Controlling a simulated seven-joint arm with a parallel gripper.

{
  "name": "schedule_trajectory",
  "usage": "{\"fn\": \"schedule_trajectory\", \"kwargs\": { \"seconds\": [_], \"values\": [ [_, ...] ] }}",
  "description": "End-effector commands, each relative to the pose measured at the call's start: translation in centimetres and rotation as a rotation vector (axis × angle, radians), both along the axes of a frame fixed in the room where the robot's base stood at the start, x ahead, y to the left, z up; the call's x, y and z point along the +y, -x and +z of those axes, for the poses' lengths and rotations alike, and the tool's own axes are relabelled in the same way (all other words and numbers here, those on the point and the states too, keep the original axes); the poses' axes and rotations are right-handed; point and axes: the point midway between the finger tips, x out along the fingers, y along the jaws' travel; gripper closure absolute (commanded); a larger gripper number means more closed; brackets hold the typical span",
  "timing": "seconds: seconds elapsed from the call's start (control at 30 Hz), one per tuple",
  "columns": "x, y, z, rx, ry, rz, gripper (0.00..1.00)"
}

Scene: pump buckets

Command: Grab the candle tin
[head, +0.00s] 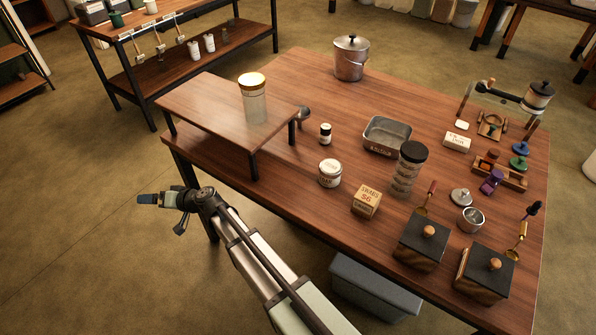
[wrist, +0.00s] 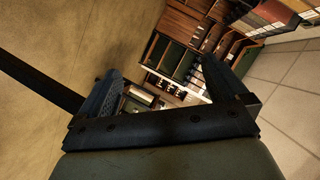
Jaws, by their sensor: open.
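A short white round tin with a pale lid and dark lettering (head: 330,173) stands upright on the wooden table, right of the low riser. It looks most like the candle tin, but I cannot read its label for sure. My gripper (head: 150,199) is off the table's left side, over the floor, well apart from the tin and left of it. In the wrist view my gripper (wrist: 163,85) is open with nothing between its fingers. The tin does not show in the wrist view.
A low riser (head: 195,100) bears a gold-lidded glass jar (head: 254,103). Around the tin stand a small black-capped bottle (head: 325,134), a wooden number box (head: 367,201), a black-lidded tall jar (head: 408,172) and a metal tray (head: 373,143). The table's back middle is mostly clear.

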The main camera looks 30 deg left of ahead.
Motion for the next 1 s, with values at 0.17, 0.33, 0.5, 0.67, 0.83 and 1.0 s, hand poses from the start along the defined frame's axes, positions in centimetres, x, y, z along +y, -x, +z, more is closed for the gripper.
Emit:
{"fn": "schedule_trajectory", "kwargs": {
  "seconds": [0.17, 0.33, 0.5, 0.67, 0.83, 1.0],
  "values": [
    [-1.2, -3.1, 7.6, -0.121, -0.074, 0.115, 0.00],
    [-3.6, -6.2, 13.7, -0.243, -0.119, 0.223, 0.00],
    [-7.6, -10.1, 19.0, -0.368, -0.128, 0.330, 0.00],
    [-13.4, -14.6, 23.0, -0.475, -0.084, 0.428, 0.00],
    [-20.6, -19.4, 25.5, -0.545, 0.032, 0.507, 0.00],
    [-28.0, -23.8, 26.3, -0.555, 0.240, 0.527, 0.00]
  ]
}}
